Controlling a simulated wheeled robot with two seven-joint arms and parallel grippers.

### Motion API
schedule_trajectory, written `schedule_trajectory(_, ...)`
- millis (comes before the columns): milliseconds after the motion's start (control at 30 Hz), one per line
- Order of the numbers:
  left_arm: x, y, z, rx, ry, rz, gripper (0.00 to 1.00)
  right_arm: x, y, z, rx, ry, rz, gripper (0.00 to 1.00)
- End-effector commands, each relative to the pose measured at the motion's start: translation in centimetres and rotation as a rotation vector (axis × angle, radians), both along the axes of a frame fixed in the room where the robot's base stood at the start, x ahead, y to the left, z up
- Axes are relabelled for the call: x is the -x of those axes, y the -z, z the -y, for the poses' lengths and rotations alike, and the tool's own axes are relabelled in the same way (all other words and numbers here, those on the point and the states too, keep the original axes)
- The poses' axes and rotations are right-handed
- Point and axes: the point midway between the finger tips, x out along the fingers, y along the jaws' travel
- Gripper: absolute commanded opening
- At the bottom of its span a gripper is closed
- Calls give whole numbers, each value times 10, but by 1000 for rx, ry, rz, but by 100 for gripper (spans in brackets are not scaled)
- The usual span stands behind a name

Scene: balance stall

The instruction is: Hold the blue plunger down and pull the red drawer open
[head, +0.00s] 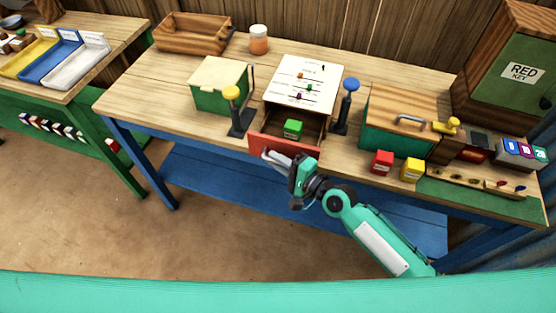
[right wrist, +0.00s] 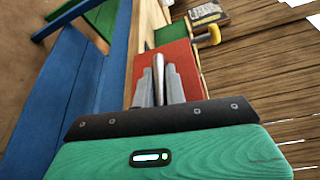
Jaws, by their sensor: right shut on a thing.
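The red drawer (head: 285,146) stands pulled out of the white-topped cabinet (head: 304,88), and a green block (head: 292,128) sits inside it. My right gripper (head: 276,158) is at the drawer's front and shut on its handle. The right wrist view shows the fingers (right wrist: 160,88) closed around a pale metal bar (right wrist: 159,68) in front of the red drawer front (right wrist: 182,58). The blue plunger (head: 350,86) stands upright right of the cabinet with its knob high on its post, and nothing touches it. My left gripper is not in view.
A yellow-knobbed plunger (head: 232,93) stands left of the drawer, near a green box (head: 218,88). A green chest with a wooden lid (head: 398,105) stands to the right. Red (head: 382,161) and yellow (head: 412,168) blocks sit near the table's front edge.

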Motion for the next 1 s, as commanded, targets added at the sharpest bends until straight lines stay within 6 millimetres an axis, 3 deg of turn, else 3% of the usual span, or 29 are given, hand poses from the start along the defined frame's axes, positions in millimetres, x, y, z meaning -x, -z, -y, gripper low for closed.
schedule_trajectory(167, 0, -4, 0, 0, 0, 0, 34, 6, -1, -2, -1, -1, -2, 0)
schedule_trajectory(433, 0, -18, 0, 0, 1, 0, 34, 37, -1, -12, 0, -1, -4, 0)
schedule_trajectory(700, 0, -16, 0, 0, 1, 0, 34, 38, 1, -12, 1, -1, -1, 0)
schedule_trajectory(733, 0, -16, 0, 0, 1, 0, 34, 38, 1, -12, 1, -1, -1, 16)
schedule_trajectory(833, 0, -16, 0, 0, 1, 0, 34, 38, 1, -12, 1, -1, -1, 34)
schedule_trajectory(1000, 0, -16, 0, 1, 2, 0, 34, 38, 0, -12, 1, 0, -1, 34)
